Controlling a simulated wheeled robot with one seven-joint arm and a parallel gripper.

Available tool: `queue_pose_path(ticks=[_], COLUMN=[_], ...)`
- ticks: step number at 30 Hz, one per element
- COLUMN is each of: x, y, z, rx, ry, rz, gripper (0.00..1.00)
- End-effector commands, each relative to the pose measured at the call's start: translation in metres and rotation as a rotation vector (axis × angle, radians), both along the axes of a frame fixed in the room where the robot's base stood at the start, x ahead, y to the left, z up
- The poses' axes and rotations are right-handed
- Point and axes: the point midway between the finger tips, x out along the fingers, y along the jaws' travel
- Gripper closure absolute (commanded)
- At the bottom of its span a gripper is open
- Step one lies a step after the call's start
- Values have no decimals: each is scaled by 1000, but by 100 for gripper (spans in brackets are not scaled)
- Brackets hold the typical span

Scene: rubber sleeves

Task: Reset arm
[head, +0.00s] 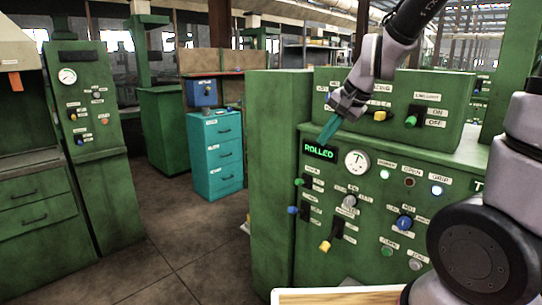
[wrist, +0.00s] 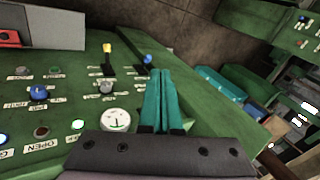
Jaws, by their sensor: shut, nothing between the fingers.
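My gripper (head: 328,130) is in front of the upper part of a green machine (head: 275,180), just above its display (head: 320,151), which reads "ROLLED". In the wrist view my gripper's teal fingers (wrist: 164,75) lie together, shut, with nothing between them. They overlap the edge of the panel in that view; I cannot tell whether they touch it. My arm (head: 375,55) reaches in from the upper right of the head view.
The panel carries a round gauge (head: 357,162), a blue knob (head: 404,222), a yellow-tipped lever (head: 325,246), lit lamps and labelled switches. A teal drawer cabinet (head: 216,155) stands behind on the left. The floor (head: 190,255) left of the machine is clear.

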Motion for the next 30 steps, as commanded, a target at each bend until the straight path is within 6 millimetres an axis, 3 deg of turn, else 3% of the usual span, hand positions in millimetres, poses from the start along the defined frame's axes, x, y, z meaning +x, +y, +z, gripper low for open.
queue_pose_path(ticks=[1, 6, 12, 18, 30], x=[-10, -55, -107, -133, -136], y=[-13, -53, -90, -105, -107], z=[22, 71, 102, 111, 111], rx=[-2, -71, -202, -281, -288], ry=[-38, -136, -215, -242, -242], rz=[15, 82, 117, 123, 123], gripper=[100, 100, 100, 100, 100])
